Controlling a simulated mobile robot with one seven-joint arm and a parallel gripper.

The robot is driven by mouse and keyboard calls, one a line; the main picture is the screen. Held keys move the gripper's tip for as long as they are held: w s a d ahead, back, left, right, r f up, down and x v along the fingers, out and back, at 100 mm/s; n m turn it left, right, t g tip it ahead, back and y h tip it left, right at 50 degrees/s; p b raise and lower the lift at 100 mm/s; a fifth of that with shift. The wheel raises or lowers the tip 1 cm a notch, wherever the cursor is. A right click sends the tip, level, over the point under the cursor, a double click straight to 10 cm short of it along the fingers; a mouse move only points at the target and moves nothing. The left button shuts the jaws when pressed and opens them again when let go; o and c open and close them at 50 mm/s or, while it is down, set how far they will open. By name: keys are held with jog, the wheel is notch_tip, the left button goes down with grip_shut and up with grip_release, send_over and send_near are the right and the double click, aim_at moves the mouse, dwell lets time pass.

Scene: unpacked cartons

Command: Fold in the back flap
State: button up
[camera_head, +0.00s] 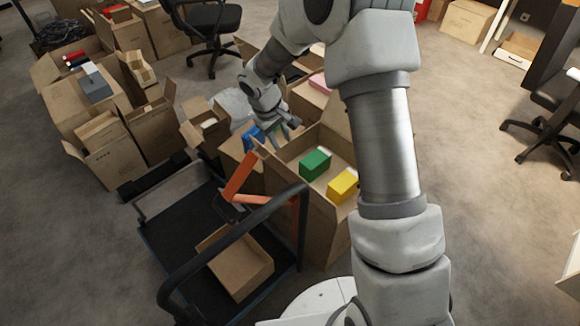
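An open brown carton (325,232) stands in the middle, in front of my base. A green box (315,163) and a yellow box (342,186) show in its opening. A raised flap (337,117) shows at its far right side, partly hidden by my arm. Another flap edge shows on its near left side. My gripper (284,136) is above the carton's far left corner, pointing down. It is small and seen at an angle, so I cannot tell whether its fingers are apart or touch a flap.
A black cart (160,228) with a dark handle stands at the left, carrying a small carton (234,262). Several open cartons crowd the back left. Floor at the right is clear up to an office chair (545,130).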

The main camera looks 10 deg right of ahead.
aim_at(290, 175)
jog(key=b+x, duration=0.1)
jog(key=x, duration=0.5)
jog(key=b+x, duration=0.1)
jog(key=x, duration=0.6)
jog(key=a+b+x, duration=0.1)
jog(key=x, duration=0.5)
jog(key=shift+d+f, duration=0.15)
jog(key=shift+f, duration=0.3)
grip_shut()
dwell(0.4)
